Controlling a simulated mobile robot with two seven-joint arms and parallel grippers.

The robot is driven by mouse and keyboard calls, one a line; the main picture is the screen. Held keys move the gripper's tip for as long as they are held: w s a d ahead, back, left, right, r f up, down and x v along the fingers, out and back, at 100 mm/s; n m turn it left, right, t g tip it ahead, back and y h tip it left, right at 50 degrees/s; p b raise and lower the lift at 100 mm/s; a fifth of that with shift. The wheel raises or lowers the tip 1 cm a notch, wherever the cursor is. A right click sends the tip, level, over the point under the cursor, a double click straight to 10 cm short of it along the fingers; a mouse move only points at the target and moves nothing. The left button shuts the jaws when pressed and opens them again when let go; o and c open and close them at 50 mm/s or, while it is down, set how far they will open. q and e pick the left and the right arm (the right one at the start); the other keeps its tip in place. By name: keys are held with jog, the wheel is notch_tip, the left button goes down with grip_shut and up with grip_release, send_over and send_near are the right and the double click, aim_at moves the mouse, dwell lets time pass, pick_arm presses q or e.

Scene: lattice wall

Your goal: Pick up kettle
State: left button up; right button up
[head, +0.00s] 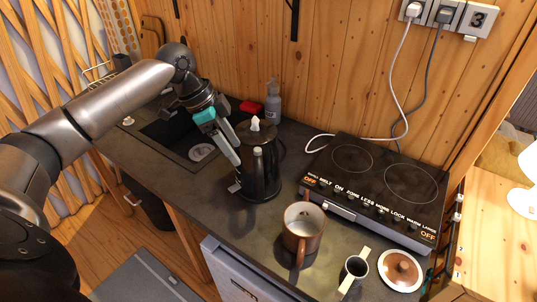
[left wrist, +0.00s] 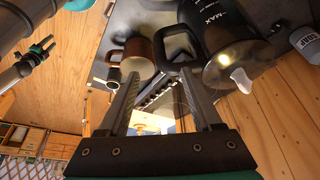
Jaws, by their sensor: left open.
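The kettle (head: 258,172) is dark, with a pale knob on its lid, and stands upright on the dark counter left of the hob. In the left wrist view the kettle (left wrist: 222,30) is at the upper right, with its looped handle (left wrist: 177,45) near the fingertips. My left gripper (head: 236,160) is open and empty beside the kettle, overlapping its left side in the head view. In the left wrist view its fingers (left wrist: 160,78) are spread apart with nothing between them. Part of my right arm with a teal gripper (left wrist: 40,50) shows at the left there; its fingers are unclear.
A brown mug (head: 302,240) stands in front of the kettle. The two-plate hob (head: 375,190) is to the right. A grey bottle (head: 272,102) and a red block (head: 250,107) stand behind. A sink (head: 200,152) is left.

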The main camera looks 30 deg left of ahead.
pick_arm(q)
send_near(259, 185)
notch_tip(259, 185, down, 2)
jog(key=w, duration=0.1)
jog(key=shift+p+x, duration=0.55)
jog(key=shift+x, duration=4.25)
jog(key=shift+w+a, duration=0.1)
jog(key=shift+a, duration=0.1)
grip_shut()
pick_arm(e)
jog(key=shift+s+r, duration=0.5)
jog(key=shift+s, duration=0.25)
pick_arm(q)
jog(key=shift+a, duration=0.1)
